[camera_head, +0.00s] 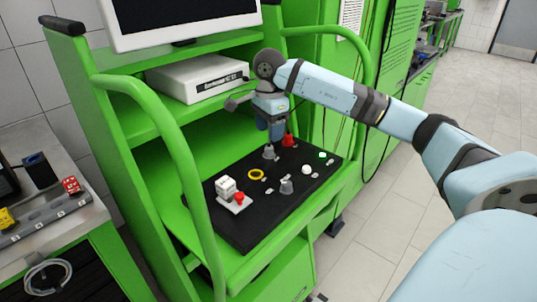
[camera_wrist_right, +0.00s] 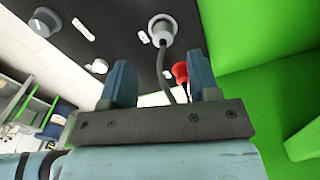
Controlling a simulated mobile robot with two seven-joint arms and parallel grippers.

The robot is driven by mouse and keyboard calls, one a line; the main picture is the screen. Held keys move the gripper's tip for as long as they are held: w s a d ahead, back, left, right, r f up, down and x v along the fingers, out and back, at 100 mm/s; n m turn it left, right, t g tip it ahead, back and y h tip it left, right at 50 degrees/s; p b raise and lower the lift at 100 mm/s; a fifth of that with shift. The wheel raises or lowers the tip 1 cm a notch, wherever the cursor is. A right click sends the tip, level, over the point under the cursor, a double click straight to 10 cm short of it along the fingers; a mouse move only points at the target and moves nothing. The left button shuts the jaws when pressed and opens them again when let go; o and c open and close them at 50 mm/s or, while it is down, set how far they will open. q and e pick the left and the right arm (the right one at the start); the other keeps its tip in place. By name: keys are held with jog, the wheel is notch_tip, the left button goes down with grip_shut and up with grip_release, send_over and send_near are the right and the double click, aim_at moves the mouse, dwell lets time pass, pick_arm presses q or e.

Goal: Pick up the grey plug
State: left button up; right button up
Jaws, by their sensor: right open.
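A grey plug (camera_head: 269,152) stands on the black panel (camera_head: 240,235), close below my right gripper (camera_head: 271,130). In the right wrist view, a grey plug (camera_wrist_right: 162,26) with a dark cable shows beyond the two blue fingers. My right gripper (camera_wrist_right: 160,65) is open with nothing held, and the fingers look apart from the plug. A second grey piece (camera_head: 286,187) sits nearer the panel's front, and a grey piece (camera_wrist_right: 43,22) shows at the wrist view's upper left. My left gripper is not in view.
A red plug (camera_head: 289,140) is just right of my gripper and also shows beside the right finger (camera_wrist_right: 180,72). A yellow ring (camera_head: 256,174), a white knob (camera_head: 306,169) and a red button (camera_head: 239,198) are on the panel. Green rails (camera_head: 170,130) flank it.

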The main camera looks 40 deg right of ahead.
aim_at(270, 146)
notch_tip(270, 146, down, 7)
jog(key=shift+w+d+r, duration=0.1)
jog(key=shift+d+r, duration=0.05)
jog(key=c, duration=0.9)
